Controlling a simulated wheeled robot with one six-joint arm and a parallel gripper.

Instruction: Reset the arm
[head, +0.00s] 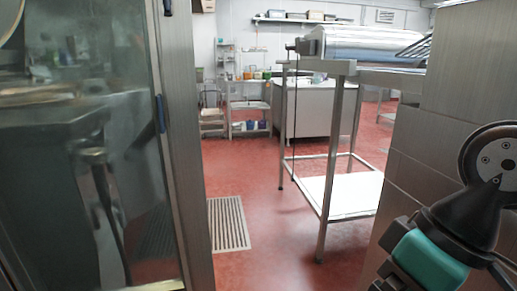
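Part of my own arm (470,215) shows at the lower right of the head view. It has a dark round joint with a grey bolted disc, a dark link and a teal section below. The arm is bent and cut off by the right and bottom edges. My gripper's fingers do not show in this view. No mixing kettle can be made out.
A glass-panelled metal door (85,150) fills the left. A grey panelled block (440,140) stands at the right, close behind my arm. A steel table (335,160) carries a machine. The red floor (260,250) between is open, with a floor grate (229,224).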

